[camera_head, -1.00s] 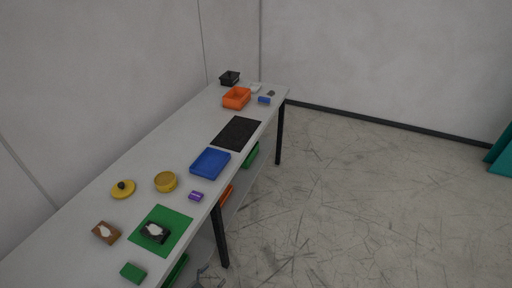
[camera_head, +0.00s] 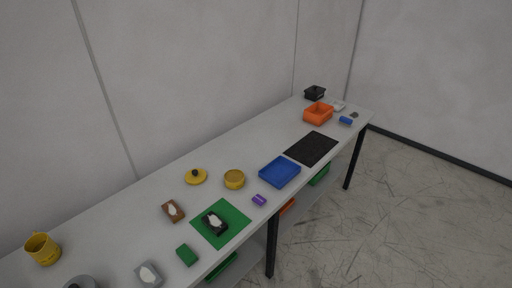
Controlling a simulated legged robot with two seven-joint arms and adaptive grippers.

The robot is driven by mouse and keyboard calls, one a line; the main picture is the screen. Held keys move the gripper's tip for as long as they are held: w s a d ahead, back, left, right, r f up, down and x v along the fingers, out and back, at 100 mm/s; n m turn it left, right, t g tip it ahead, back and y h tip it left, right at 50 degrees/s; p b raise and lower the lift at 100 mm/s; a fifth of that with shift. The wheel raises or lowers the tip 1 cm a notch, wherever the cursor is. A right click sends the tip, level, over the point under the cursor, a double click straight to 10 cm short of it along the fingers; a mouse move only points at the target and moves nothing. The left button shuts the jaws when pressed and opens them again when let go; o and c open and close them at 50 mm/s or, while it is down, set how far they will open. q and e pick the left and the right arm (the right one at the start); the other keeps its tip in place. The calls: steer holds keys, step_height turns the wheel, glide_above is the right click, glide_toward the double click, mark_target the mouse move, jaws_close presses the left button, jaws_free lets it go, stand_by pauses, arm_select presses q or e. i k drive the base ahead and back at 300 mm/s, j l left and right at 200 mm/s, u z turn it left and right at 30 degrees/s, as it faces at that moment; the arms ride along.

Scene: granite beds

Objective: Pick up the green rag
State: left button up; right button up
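A flat green square sheet (camera_head: 234,218) lies on the grey table (camera_head: 150,205) near its front edge, with a black object with a white patch (camera_head: 214,222) on top of it. A small thick green piece (camera_head: 187,255) lies on the table just in front of the sheet, apart from it. I cannot tell from the picture which of the two green things is the rag. Neither of my grippers is in view.
Around them lie a brown block (camera_head: 173,211), grey block (camera_head: 148,274), purple piece (camera_head: 259,200), yellow lid (camera_head: 196,176), yellow bowl (camera_head: 234,179) and yellow mug (camera_head: 43,249). A blue tray (camera_head: 280,172), black mat (camera_head: 311,148) and orange bin (camera_head: 318,113) stand farther off. Open floor lies right.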

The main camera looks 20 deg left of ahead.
mark_target(188, 257)
steer(key=u, duration=1.55)
